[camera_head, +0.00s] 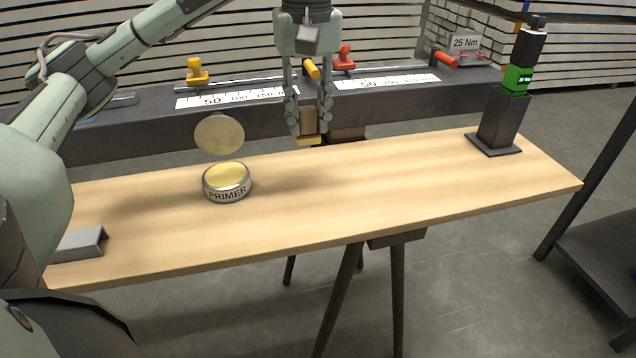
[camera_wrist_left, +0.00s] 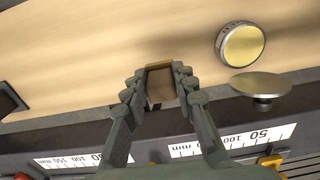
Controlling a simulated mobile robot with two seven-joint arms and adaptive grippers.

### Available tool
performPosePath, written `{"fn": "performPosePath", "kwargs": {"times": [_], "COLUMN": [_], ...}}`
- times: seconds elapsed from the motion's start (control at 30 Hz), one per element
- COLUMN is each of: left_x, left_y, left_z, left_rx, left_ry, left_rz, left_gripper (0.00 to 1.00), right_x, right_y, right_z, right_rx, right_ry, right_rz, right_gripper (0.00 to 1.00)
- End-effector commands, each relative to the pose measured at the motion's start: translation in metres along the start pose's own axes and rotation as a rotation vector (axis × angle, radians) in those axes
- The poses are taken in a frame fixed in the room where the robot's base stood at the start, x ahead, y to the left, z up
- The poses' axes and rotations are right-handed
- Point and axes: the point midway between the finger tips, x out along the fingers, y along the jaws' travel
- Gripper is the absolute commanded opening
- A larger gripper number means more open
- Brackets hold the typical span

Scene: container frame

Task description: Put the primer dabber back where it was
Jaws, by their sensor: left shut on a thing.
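My left gripper (camera_head: 309,138) is shut on a small brown block with a yellow lower edge, which looks like the primer dabber (camera_head: 308,128). It holds the dabber near the far edge of the wooden board; I cannot tell whether it touches the board. In the left wrist view the dabber (camera_wrist_left: 159,66) sits between the fingertips. An open tin marked PRIMER (camera_head: 227,191), with a yellow inside, stands on the board to the left of the gripper. It also shows in the left wrist view (camera_wrist_left: 241,44). My right gripper is not in view.
A round pale disc (camera_head: 219,135) is just behind the tin. A dark beam (camera_head: 150,135) with rulers and coloured clamps runs behind the board (camera_head: 390,190). A black stand with a green-banded tool (camera_head: 500,120) is at right, a grey bracket (camera_head: 80,243) at left. The board's middle is clear.

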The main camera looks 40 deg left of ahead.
Motion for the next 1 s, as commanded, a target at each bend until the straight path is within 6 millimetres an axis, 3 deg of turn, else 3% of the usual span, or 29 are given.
{"fn": "performPosePath", "kwargs": {"times": [0.1, 0.3, 0.47, 0.73, 1.0], "left_x": [0.019, 0.034, 0.041, 0.075, 0.077], "left_y": [-0.002, -0.004, -0.004, -0.004, -0.003], "left_z": [0.028, 0.056, 0.061, 0.061, 0.060], "left_rx": [0.007, 0.002, 0.000, -0.001, 0.000], "left_ry": [-0.002, 0.000, -0.001, -0.001, 0.000], "left_rz": [-0.001, 0.000, -0.001, -0.002, 0.001], "left_gripper": [0.04, 0.04, 0.04, 0.04, 0.04], "right_x": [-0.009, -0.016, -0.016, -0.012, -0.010], "right_y": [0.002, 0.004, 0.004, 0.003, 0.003], "right_z": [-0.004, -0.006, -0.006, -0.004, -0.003], "right_rx": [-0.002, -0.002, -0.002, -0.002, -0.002], "right_ry": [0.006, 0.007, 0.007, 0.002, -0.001], "right_rz": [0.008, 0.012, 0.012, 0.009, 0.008], "right_gripper": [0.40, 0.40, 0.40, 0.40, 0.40]}}
